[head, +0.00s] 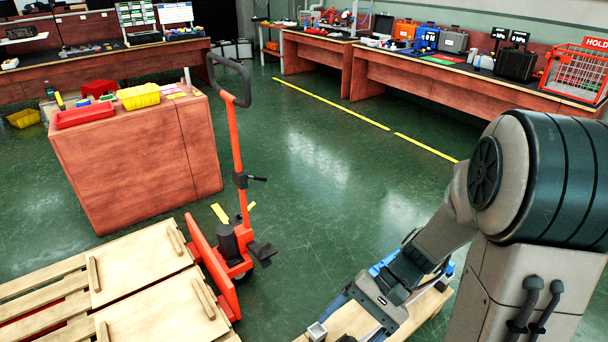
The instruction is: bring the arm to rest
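My arm (440,235) shows at the right. Its large grey and black shoulder stands in the right foreground, and its links reach down and left towards the bottom edge. I cannot make out my gripper or its fingers in the head view, so whether it holds anything is hidden. Part of the arm overlaps blue and grey parts above a wooden surface (432,302) at the bottom, and I cannot tell whether they touch.
An orange pallet truck (238,200) stands beside wooden pallets (140,265) at lower left. A reddish cabinet (140,165) carries a yellow bin (139,96) and a red tray (84,116). Workbenches (450,83) line the back. The green floor (320,190) between is clear.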

